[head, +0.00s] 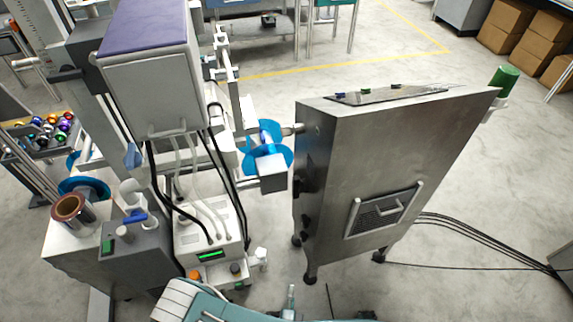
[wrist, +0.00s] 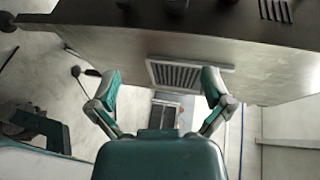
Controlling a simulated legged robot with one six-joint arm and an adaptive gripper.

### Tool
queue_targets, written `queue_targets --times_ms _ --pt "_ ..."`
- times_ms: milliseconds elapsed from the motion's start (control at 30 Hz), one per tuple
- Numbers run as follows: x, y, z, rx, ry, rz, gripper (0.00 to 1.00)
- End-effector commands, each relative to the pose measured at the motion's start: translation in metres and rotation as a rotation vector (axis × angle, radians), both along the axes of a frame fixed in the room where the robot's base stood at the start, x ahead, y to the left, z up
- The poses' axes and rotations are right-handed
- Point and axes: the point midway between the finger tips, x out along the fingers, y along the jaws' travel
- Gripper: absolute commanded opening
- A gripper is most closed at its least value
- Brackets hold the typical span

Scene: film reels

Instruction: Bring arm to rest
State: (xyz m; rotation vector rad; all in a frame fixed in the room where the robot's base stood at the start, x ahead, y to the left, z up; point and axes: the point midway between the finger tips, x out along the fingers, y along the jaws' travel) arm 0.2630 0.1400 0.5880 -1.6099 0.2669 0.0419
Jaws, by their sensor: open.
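My gripper (wrist: 160,88) is in the wrist view, its two teal and grey fingers spread wide with nothing between them. The vented metal cabinet side shows beyond the fingertips, apart from them as far as I can tell. In the head view, parts of my own teal and white body show along the bottom edge. The gripper's fingers are not clearly visible there.
A tall metal cabinet (head: 360,180) on feet stands at the centre right. A machine with a purple-topped box (head: 160,80) and blue reels (head: 266,155) stands left. Cables (head: 470,235) run over the floor at right. Cardboard boxes (head: 510,22) are far right.

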Motion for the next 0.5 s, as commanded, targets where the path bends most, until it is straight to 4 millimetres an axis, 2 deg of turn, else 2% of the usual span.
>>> queue_targets --times_ms 267,500 --pt "0.016 0.022 0.005 0.009 0.101 -0.042 1.00" --pt "0.041 0.052 0.019 0.025 0.245 -0.067 1.00"
